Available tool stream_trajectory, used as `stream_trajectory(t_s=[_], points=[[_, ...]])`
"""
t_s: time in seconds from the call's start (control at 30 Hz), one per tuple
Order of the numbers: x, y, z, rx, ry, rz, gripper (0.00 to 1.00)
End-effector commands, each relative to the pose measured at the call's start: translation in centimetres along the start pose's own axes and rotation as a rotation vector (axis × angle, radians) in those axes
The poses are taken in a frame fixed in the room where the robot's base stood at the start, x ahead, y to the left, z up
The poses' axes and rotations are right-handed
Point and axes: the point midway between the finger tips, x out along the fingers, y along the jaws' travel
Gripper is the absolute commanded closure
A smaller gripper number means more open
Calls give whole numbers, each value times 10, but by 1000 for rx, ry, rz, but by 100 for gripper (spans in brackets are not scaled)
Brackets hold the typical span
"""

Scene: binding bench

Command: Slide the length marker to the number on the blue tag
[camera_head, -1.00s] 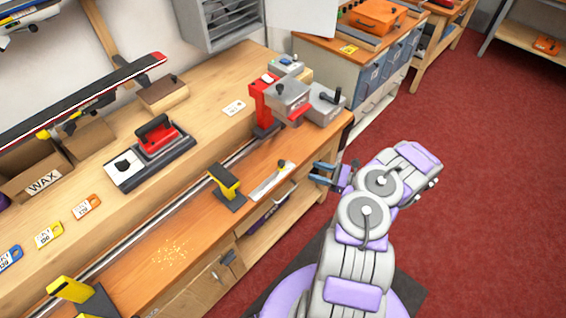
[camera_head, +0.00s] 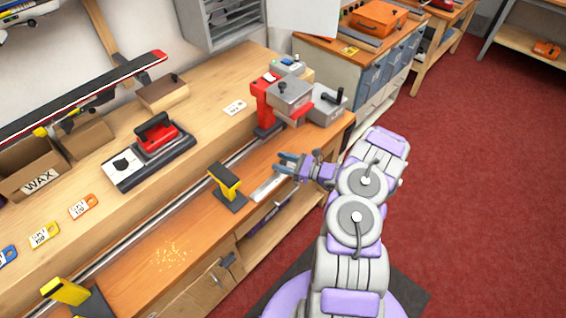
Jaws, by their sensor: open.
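A pale scale strip (camera_head: 265,188) lies near the front edge of the bench. The small length marker at its far right end is hidden or too small to make out beside my gripper.
A yellow-and-black stand (camera_head: 225,183) is left of the strip, and a red-and-grey clamp unit (camera_head: 287,100) rises behind it. A yellow tag (camera_head: 45,235) and an orange tag (camera_head: 83,207) lie on the bench. A long metal rail (camera_head: 150,222) runs along it.

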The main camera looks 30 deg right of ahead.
Motion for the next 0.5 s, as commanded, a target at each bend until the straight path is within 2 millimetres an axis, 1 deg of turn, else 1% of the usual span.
stream_trajectory(t_s=[0.13,0.5], points=[[-1,-1,0,1,0,0,50],[-1,-1,0,2,-1,0,86]])
